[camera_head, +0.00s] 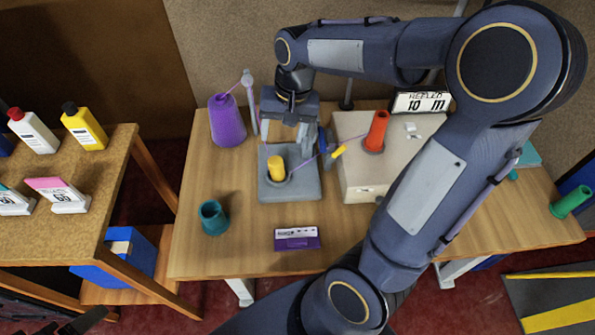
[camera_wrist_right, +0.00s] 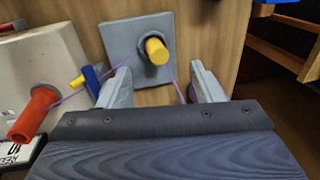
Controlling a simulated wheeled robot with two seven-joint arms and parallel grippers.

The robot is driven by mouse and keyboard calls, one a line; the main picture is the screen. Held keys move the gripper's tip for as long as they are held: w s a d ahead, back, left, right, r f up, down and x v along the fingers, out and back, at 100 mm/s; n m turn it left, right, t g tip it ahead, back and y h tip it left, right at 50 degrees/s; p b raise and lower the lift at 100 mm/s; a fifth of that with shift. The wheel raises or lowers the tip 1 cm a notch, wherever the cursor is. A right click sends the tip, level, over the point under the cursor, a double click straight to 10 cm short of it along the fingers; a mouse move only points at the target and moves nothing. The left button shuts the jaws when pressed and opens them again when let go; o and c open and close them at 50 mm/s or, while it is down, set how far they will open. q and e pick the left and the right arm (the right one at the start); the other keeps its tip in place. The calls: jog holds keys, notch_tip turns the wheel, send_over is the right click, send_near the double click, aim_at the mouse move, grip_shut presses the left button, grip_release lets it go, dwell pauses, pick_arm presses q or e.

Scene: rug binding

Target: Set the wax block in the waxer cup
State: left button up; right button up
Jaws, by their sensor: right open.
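The yellow wax block (camera_head: 276,168) stands upright in the dark round waxer cup (camera_head: 277,178) on the grey base plate (camera_head: 305,188). In the right wrist view the wax block (camera_wrist_right: 156,50) sits inside the cup's rim, beyond my fingertips. My right gripper (camera_head: 291,136) hangs just behind the block and above the plate. Its two grey fingers are spread apart and empty, not touching the block; they also show in the right wrist view (camera_wrist_right: 162,80). A purple thread passes close to the cup.
A purple cone (camera_head: 227,120) stands at the left, a teal cup (camera_head: 213,217) at the front left. A beige machine (camera_head: 360,175) with an orange-red cone (camera_head: 376,132) stands right of the plate. A purple card (camera_head: 297,239) lies at the front. The table's front left is mostly clear.

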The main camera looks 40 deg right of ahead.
jog(key=s+a+r+n+t+y, duration=0.1)
jog(key=s+a+n+t, duration=0.1)
jog(key=s, duration=0.6)
jog(key=s+a+r+n+t+y, duration=0.1)
jog(key=s+a+n+t, duration=0.1)
jog(key=s, duration=0.6)
jog(key=shift+s+a+n, duration=0.35)
jog(key=shift+a+n, duration=0.15)
jog(key=shift+a, duration=0.75)
jog(key=shift+d+t, duration=0.15)
jog(key=shift+t, duration=0.15)
